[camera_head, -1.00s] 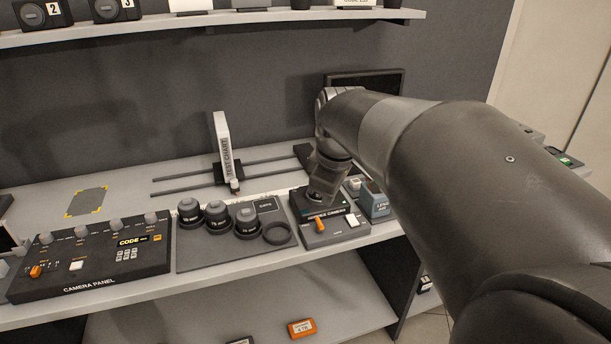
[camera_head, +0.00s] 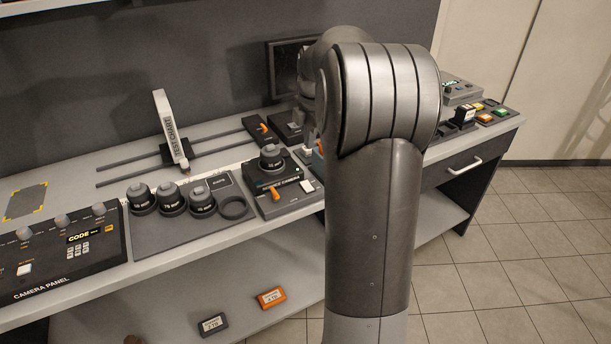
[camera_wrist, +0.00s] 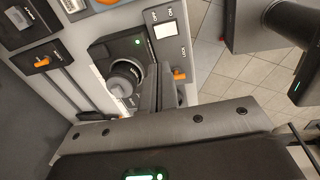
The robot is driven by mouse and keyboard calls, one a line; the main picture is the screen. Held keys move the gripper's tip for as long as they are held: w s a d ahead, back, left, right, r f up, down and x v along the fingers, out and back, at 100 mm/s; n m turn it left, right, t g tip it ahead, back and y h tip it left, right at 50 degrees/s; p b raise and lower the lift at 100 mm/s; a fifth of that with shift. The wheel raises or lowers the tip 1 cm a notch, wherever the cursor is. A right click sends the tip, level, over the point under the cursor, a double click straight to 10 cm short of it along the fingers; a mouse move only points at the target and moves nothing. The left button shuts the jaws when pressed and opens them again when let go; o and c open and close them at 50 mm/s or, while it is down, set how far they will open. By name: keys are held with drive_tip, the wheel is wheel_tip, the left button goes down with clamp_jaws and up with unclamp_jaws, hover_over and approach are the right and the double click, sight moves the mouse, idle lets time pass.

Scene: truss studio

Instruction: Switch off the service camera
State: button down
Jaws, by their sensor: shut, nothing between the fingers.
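The service camera (camera_head: 262,178) is a dark box on the bench with a round lens (camera_head: 270,157) on it. In the wrist view the service camera (camera_wrist: 103,52) shows a lit green light. Its front panel has a white OFF/ON switch (camera_wrist: 166,30) and an orange lock lever (camera_wrist: 179,75); in the head view the switch (camera_head: 306,186) and lever (camera_head: 275,193) also show. My gripper (camera_wrist: 160,68) is shut and empty, in front of the camera body, with its tips appearing between lens and lever. In the head view my arm hides it.
A tray with several lenses (camera_head: 180,226) and the camera panel (camera_head: 60,262) lie to the left. The test chart (camera_head: 168,127) stands on rails behind. Another orange lever (camera_wrist: 42,62) is beside the service camera. Open floor (camera_head: 530,240) lies to the right.

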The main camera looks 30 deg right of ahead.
sight(306, 184)
idle(0.3)
drive_tip(key=f, duration=0.4)
drive_tip(key=w+f, duration=0.1)
drive_tip(key=f, duration=0.9)
drive_tip(key=shift+w, duration=0.35)
drive_tip(key=shift+f, duration=0.15)
drive_tip(key=shift+s, duration=0.15)
drive_tip(key=shift+s, duration=0.6)
wheel_tip(306, 184, up, 14)
drive_tip(key=s, duration=0.1)
drive_tip(key=shift+s, duration=0.35)
